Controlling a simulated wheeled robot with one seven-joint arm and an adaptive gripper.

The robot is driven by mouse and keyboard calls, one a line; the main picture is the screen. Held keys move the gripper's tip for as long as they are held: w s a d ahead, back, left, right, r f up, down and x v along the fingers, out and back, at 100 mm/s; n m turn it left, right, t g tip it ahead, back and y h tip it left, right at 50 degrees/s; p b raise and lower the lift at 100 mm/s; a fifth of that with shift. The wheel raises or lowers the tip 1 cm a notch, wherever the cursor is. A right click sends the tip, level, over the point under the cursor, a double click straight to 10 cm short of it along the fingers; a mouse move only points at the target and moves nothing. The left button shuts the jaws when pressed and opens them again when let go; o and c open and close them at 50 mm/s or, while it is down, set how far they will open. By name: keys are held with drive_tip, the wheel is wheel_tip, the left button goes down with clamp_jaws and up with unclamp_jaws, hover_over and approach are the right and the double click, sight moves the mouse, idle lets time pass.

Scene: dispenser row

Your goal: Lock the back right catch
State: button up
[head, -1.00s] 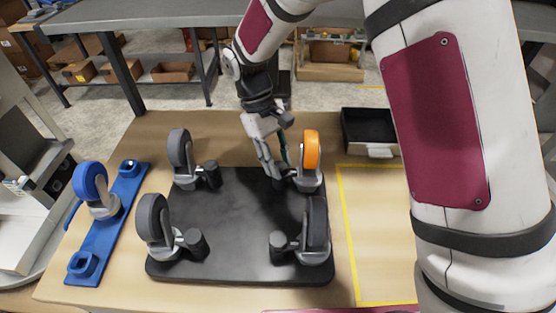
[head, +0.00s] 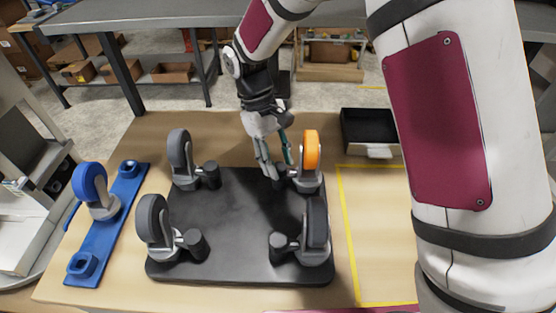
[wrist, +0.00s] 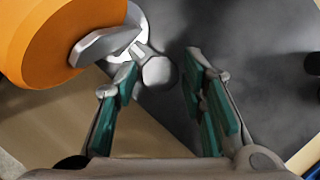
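The back right caster has an orange wheel (head: 311,150) in a grey fork on the black plate (head: 235,225). Its catch, a short dark cylinder (head: 281,181), sits on the inner side of the caster, partly hidden by my gripper (head: 277,170). In the wrist view, the rounded grey end of the catch (wrist: 158,73) shows between the fingertips, nearer the left one. My gripper (wrist: 160,75) is open, with its green-padded fingers apart. I cannot tell whether the left finger touches the catch. The orange wheel (wrist: 40,40) fills the upper left of that view.
Casters with grey wheels stand at the back left (head: 180,152), front left (head: 153,220) and front right (head: 316,225) of the plate. A blue rail (head: 100,245) with a blue wheel lies left. A black bin (head: 370,130) stands back right. The yellow-taped area is bare.

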sight(279, 165)
wheel_tip(279, 165, up, 10)
drive_tip(key=shift+f, duration=0.15)
idle(0.5)
drive_tip(key=s+d+r+m+t+y, duration=0.1)
drive_tip(key=s+d+r+m+t, duration=0.15)
drive_tip(key=d+r, duration=0.35)
drive_tip(key=s+d+r+m+t+y, duration=0.1)
drive_tip(key=s+d+r+m, duration=0.1)
drive_tip(key=s+d+r, duration=0.25)
drive_tip(key=s+d+r+m+t+y, duration=0.1)
drive_tip(key=s+d+m+t, duration=0.3)
drive_tip(key=s+d, duration=0.4)
drive_tip(key=shift+s+r+t, duration=0.6)
drive_tip(key=shift+s+t, duration=0.05)
drive_tip(key=shift+s, duration=1.05)
